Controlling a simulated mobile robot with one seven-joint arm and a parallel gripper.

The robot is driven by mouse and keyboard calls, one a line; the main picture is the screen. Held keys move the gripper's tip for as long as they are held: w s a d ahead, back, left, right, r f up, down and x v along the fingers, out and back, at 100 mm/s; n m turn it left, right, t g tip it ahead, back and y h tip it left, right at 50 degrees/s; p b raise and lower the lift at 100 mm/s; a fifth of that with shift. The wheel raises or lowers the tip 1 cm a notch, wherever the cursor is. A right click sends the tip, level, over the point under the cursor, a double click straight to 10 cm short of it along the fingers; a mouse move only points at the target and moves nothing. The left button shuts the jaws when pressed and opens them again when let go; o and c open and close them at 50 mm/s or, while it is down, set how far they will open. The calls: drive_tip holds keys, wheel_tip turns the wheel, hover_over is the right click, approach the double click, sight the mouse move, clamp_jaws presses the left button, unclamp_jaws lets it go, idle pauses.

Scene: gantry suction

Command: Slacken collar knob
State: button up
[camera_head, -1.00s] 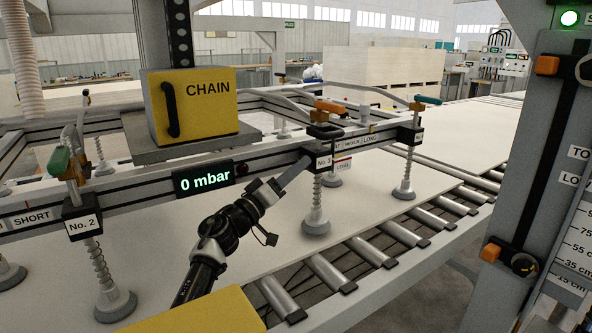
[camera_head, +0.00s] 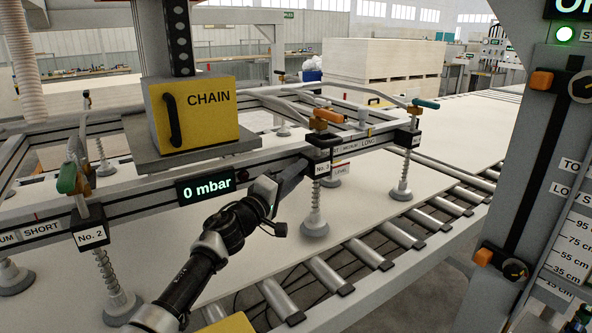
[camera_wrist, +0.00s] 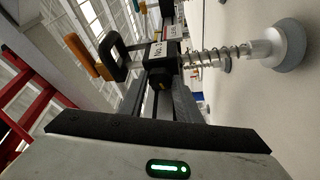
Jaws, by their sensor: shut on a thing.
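The collar block labelled No. 3 (camera_head: 319,169) sits on the grey beam, above a spring-mounted suction cup (camera_head: 315,225). An orange lever (camera_head: 328,116) stands above it. My gripper (camera_head: 299,170) reaches up to the block's near side. In the wrist view my gripper (camera_wrist: 161,87) has its two dark fingers shut on the small dark collar knob (camera_wrist: 161,78), just under the No. 3 block (camera_wrist: 158,54). The fingers cover much of the knob, so I cannot tell how far it has turned. In the head view the knob is hidden.
The yellow CHAIN box (camera_head: 195,115) and the 0 mbar display (camera_head: 205,187) are left of my arm. Collar No. 2 (camera_head: 91,236) is at lower left. A pale board (camera_head: 250,260) lies below on rollers. A post with a scale (camera_head: 570,250) stands at right.

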idle(0.4)
drive_tip(key=o, duration=1.1)
drive_tip(key=shift+c, duration=0.2)
drive_tip(key=shift+s+a, duration=0.1)
drive_tip(key=p+v, duration=0.1)
drive_tip(key=v, duration=1.6)
drive_tip(key=shift+s+p, duration=0.2)
drive_tip(key=shift+p, duration=0.1)
